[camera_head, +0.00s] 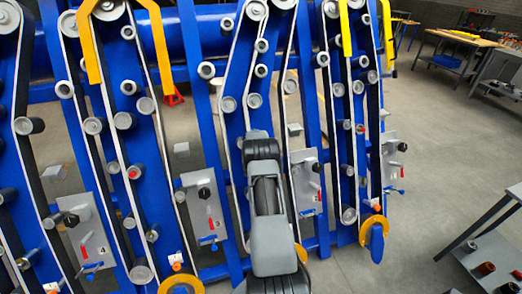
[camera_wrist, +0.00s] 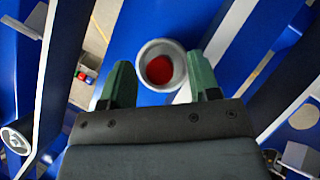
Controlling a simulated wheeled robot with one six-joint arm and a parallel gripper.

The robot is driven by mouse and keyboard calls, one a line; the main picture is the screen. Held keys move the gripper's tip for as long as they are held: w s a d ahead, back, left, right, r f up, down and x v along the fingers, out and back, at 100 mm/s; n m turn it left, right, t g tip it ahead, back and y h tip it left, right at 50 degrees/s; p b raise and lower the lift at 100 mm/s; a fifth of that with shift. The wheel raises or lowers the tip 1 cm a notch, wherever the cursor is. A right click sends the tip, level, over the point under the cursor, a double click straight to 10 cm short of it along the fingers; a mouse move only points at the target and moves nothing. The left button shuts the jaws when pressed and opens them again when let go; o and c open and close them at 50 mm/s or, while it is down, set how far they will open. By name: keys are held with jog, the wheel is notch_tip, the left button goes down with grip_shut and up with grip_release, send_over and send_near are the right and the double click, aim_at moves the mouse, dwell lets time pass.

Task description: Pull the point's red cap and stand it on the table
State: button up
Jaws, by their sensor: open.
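The red cap (camera_wrist: 159,70) sits inside a round grey-white rim (camera_wrist: 143,55) on a blue frame member in the wrist view. My gripper (camera_wrist: 160,62) has its two green fingers apart, one on each side of the rim's lower part in the picture. Nothing is held between them, and I cannot tell whether they touch the rim. In the head view my arm hides the gripper and this point. A grey table (camera_head: 515,189) is partly in view at the right edge, with small items on its lower shelf.
The blue harvester frame (camera_head: 187,130) carries many rollers, belts and grey plates with red handles. Other red-centred points show at left (camera_head: 134,172) and right (camera_head: 360,128). Yellow bars (camera_head: 88,45) stand out at the top. Open grey floor (camera_head: 435,150) lies to the right.

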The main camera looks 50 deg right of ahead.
jog(key=shift+c, duration=0.3)
jog(key=c, duration=0.9)
jog(key=shift+s+a+r+b, duration=0.4)
jog(key=shift+s+r+b, duration=0.1)
jog(key=shift+s, duration=0.2)
jog(key=shift+s+a+r+b, duration=0.4)
jog(key=shift+s+b, duration=0.1)
jog(key=shift+s, duration=0.2)
